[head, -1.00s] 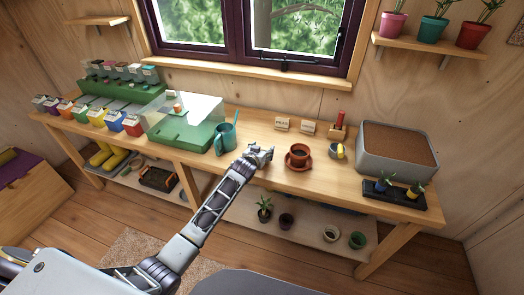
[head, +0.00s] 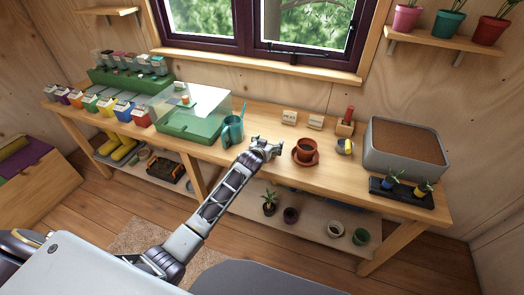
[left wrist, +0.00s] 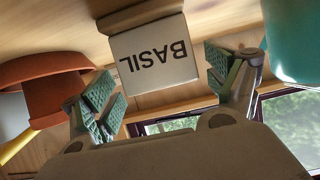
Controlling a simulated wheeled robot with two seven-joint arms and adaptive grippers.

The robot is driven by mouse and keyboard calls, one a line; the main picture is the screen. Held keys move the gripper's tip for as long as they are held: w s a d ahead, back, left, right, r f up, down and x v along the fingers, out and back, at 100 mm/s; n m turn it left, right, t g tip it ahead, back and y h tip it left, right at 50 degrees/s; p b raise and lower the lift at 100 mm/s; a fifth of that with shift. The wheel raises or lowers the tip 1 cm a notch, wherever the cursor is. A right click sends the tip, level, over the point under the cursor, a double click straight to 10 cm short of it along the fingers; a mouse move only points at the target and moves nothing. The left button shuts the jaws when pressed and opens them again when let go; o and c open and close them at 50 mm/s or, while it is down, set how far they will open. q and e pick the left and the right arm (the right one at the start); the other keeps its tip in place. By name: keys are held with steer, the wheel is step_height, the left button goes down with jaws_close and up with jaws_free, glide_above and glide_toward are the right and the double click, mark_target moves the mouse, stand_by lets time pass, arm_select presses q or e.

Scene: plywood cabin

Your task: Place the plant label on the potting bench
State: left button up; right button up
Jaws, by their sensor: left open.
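Two small pale plant labels stand on the potting bench (head: 225,160) near its back edge, a left label (head: 289,117) and a right label (head: 315,122). Their lettering is too small to read in the head view. In the left wrist view, which is upside down, a label reading BASIL (left wrist: 152,58) stands ahead, between the lines of the two fingers. My left gripper (head: 266,147) is over the bench, between the teal watering can and the terracotta pot. Its green-padded fingers (left wrist: 160,90) are apart and hold nothing. My right gripper is not in view.
The teal watering can (head: 232,131) stands left of the gripper; the terracotta pot (head: 305,150) on its saucer stands right. Further right are a yellow-and-grey item (head: 345,146), a wooden block with a red handle (head: 346,124), a grey soil tray (head: 375,158) and a black seedling tray (head: 388,192).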

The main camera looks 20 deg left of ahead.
arm_select(q)
steer(key=v, duration=1.1)
steer(key=shift+s+r, duration=0.2)
steer(key=shift+s, duration=0.05)
steer(key=shift+f, duration=0.15)
stand_by(0.8)
